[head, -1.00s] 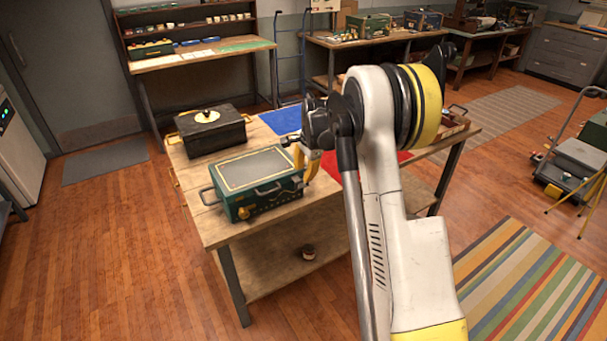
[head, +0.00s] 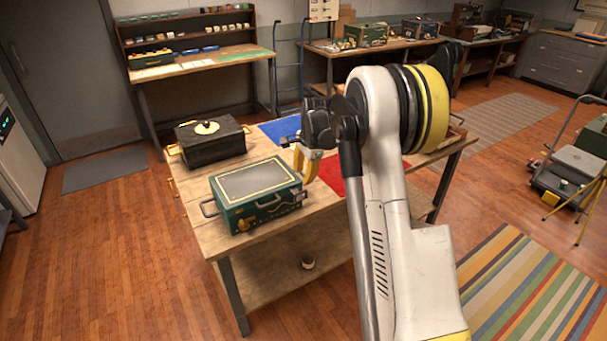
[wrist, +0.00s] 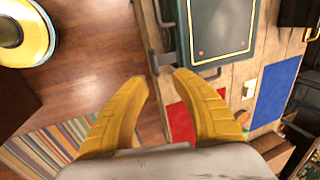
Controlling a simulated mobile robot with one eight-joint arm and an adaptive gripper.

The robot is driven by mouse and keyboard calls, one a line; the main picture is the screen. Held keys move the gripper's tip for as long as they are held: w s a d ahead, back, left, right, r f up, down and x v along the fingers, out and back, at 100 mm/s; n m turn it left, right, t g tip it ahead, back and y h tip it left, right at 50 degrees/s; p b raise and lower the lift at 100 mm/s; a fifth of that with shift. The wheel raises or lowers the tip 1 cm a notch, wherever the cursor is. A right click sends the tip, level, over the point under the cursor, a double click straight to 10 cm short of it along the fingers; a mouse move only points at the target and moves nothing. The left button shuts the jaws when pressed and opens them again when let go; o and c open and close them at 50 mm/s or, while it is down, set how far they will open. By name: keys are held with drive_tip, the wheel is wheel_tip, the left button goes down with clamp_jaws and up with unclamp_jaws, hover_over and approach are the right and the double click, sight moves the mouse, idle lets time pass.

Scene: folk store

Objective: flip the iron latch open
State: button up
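The green metal box (head: 258,192) stands on the near end of the wooden workbench, with a pale panel on its lid. A dark iron piece at its front right corner, seemingly the iron latch (head: 299,196), shows small in the head view. In the wrist view a grey bar-like iron piece (wrist: 162,58) juts beside the green box (wrist: 222,28), just beyond my fingertips. My gripper (wrist: 160,78) has two yellow fingers spread apart with nothing between them. In the head view my gripper (head: 309,172) hangs beside the box's right end. Contact with the latch cannot be told.
A black box (head: 211,138) stands behind the green one. A blue mat (head: 281,128) and a red mat (head: 331,174) lie on the workbench (head: 192,190). A carry handle (wrist: 208,72) sticks out from the green box near my right finger. Open floor lies left of the bench.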

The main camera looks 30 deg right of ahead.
drive_tip(key=v, duration=1.2)
idle(0.6)
drive_tip(key=s+a+r+n+t+b, duration=0.2)
drive_tip(key=s+a+r+n+b, duration=0.15)
drive_tip(key=s+a+n, duration=0.75)
drive_tip(key=s+a+f+n+t+b, duration=0.1)
drive_tip(key=s+a+f, duration=0.4)
drive_tip(key=s, duration=0.5)
drive_tip(key=s+a+f+n+t+b, duration=0.1)
drive_tip(key=s+a+f+n+b, duration=0.2)
drive_tip(key=s, duration=0.7)
drive_tip(key=a+f+n, duration=0.2)
drive_tip(key=shift+a+n, duration=0.3)
